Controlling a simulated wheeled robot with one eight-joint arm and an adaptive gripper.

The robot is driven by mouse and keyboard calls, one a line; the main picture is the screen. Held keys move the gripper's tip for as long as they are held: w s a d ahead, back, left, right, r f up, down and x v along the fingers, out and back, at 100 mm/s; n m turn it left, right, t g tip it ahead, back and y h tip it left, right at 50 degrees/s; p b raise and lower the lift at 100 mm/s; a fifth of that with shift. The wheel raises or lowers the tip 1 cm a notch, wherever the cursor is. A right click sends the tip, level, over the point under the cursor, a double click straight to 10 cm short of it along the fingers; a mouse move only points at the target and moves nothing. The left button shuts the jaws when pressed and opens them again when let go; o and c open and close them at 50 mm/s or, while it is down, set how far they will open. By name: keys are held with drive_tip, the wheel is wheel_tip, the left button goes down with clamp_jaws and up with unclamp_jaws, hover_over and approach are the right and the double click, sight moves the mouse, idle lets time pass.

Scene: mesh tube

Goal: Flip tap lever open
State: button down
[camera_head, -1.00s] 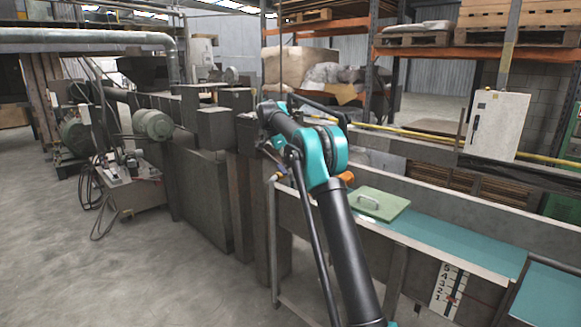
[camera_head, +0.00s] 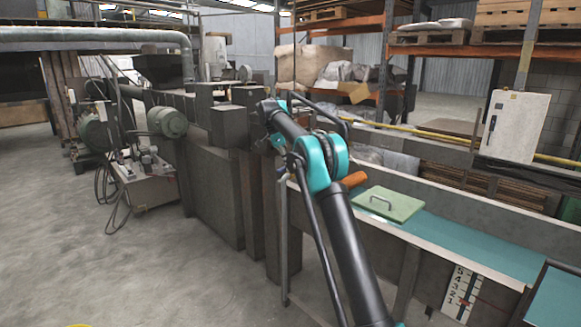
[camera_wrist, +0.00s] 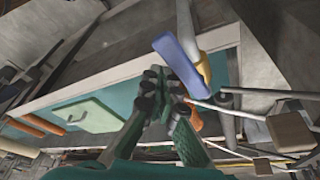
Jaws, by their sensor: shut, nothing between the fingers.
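In the wrist view, a blue tap lever (camera_wrist: 178,62) lies just beyond my fingertips, tilted across the picture. A brass-yellow tap part (camera_wrist: 204,68) shows at its right, by a grey pipe.
A green lid with a handle (camera_head: 390,204) lies on the teal-floored trough (camera_head: 465,245). It also shows in the wrist view (camera_wrist: 88,113). An orange handle (camera_head: 353,179) sits beside my arm. Dark machine blocks (camera_head: 215,190) stand left of the trough. The concrete floor at left is open.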

drive_tip(key=shift+w+a, duration=0.15)
drive_tip(key=shift+a, duration=0.4)
idle(0.4)
